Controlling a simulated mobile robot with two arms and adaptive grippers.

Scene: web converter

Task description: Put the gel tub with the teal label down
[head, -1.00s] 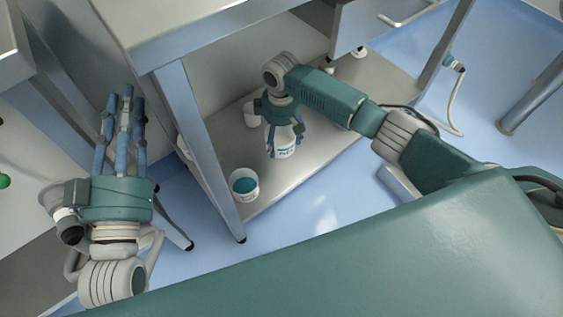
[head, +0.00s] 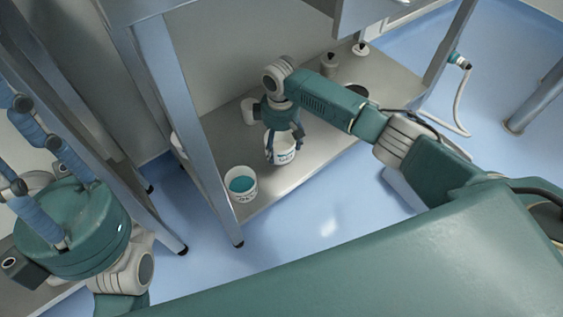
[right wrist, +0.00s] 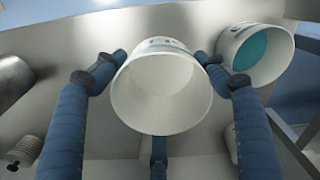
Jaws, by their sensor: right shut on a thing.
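My right gripper (head: 283,143) is shut around a white tub (head: 282,154) with small dark and teal print, over the lower shelf (head: 322,148) of the metal bench. In the right wrist view this tub (right wrist: 162,92) sits between the blue fingers, its open mouth facing the camera and its inside white. I cannot tell whether its base touches the shelf. A second white tub (head: 241,184) with teal gel stands at the shelf's front left corner; it also shows in the right wrist view (right wrist: 254,54). My left gripper (head: 35,150) is at the left edge, fingers apart and empty.
A bench leg (head: 205,150) stands left of the gel-filled tub. A white container (head: 250,112) is behind my right gripper. White-topped items (head: 330,64) stand further back right.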

